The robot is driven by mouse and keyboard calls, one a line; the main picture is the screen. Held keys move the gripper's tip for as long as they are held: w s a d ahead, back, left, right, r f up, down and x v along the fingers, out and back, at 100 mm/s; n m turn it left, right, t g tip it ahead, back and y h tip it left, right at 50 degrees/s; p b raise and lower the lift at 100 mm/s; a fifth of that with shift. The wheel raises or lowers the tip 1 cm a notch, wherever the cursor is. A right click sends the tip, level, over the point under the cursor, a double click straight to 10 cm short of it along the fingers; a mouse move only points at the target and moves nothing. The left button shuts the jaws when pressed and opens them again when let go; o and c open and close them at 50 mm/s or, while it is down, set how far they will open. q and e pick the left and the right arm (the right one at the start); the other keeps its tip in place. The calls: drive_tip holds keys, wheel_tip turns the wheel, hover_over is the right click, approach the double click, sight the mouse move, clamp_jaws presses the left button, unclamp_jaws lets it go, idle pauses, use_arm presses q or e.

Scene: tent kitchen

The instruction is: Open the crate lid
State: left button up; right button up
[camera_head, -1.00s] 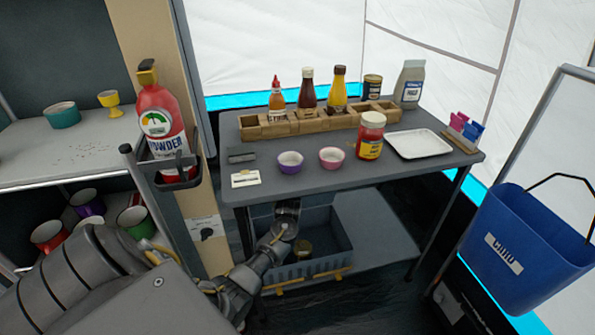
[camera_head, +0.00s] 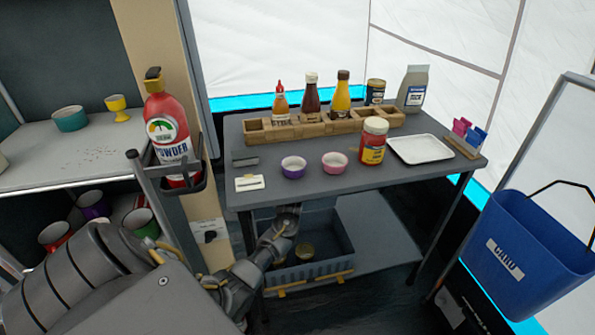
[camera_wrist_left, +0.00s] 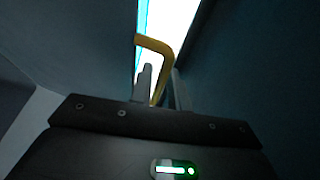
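The grey-blue crate (camera_head: 343,262) stands on the low shelf under the table, with yellow clips along its front edge. Its inside is visible from above. In the left wrist view a bent yellow handle (camera_wrist_left: 160,48) passes between the two narrow fingers of my left gripper (camera_wrist_left: 163,88). Whether they press on it is unclear. I cannot make out the lid clearly. My right gripper is out of view.
The grey table (camera_head: 400,180) above the crate carries bottles in a wooden rack (camera_head: 325,126), two small bowls, a jar and a white tray (camera_head: 420,149). A blue bin (camera_head: 530,255) hangs at the right.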

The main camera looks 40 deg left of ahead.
use_arm(q)
drive_tip(key=p+v, duration=0.1)
drive_tip(key=v, duration=0.9)
drive_tip(key=shift+s+d+p, duration=0.15)
drive_tip(key=shift+s+p, duration=0.1)
drive_tip(key=shift+p, duration=0.15)
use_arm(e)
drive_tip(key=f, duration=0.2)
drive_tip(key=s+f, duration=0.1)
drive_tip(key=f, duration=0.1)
